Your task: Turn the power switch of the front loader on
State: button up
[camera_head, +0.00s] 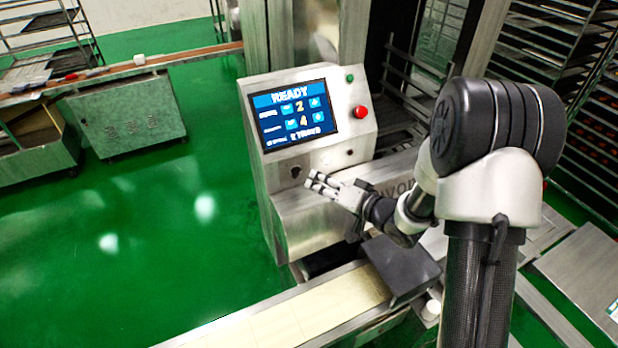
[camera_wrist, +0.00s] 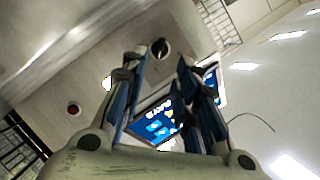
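The front loader (camera_head: 311,160) is a steel cabinet with a lit screen (camera_head: 294,114) reading "READY". A small dark round knob (camera_head: 296,172), which looks like the power switch, sits on its face below the screen. In the wrist view the dark knob (camera_wrist: 160,48) shows beyond the fingertips, roughly between them; its setting is too small to read. My gripper (camera_head: 312,183) is open and empty, with its fingertips just right of and below the knob in the head view. A gap seems to remain between fingers and knob. The screen (camera_wrist: 160,124) also shows between the fingers.
A red button (camera_head: 361,112) and a green button (camera_head: 350,78) are right of the screen. Another small dark round part (camera_head: 350,152) is below them. A pale conveyor belt (camera_head: 300,318) runs in front. Open green floor (camera_head: 150,225) lies left; tray racks (camera_head: 560,60) stand right.

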jog(key=shift+v, duration=2.25)
